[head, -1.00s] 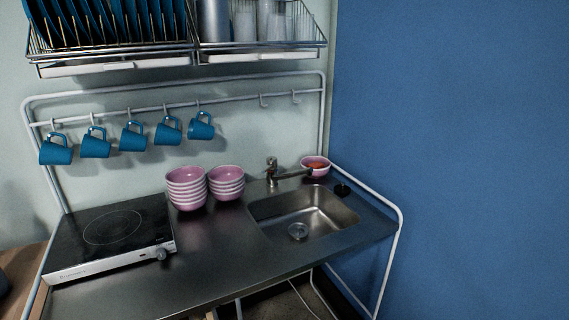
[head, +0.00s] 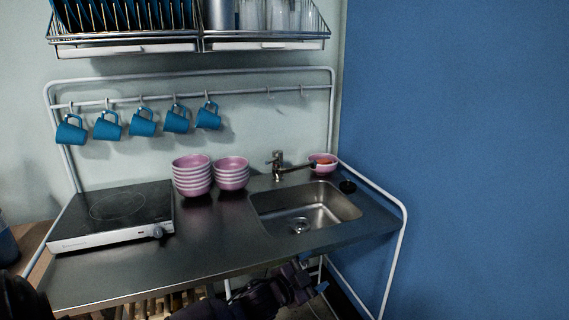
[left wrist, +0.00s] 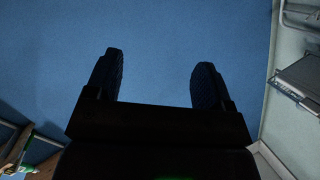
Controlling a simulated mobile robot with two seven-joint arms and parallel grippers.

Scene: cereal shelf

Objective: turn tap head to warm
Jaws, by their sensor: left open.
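The metal tap (head: 277,164) stands at the back edge of the sink (head: 262,206). Its head sits upright on top, and its spout points right toward a small pink bowl. My left gripper (head: 312,278) is low in front of the counter's front edge, below the sink and well apart from the tap. In the left wrist view its two dark fingers (left wrist: 159,68) are spread with nothing between them, facing the blue wall. The tap is not seen in the left wrist view. My right gripper is not in view.
Two stacks of pink bowls (head: 192,177) stand left of the tap. A pink bowl (head: 323,168) with something orange in it is by the spout. A hot plate (head: 118,215) is at left. Blue mugs (head: 142,124) hang from the rail under a dish rack (head: 130,47).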

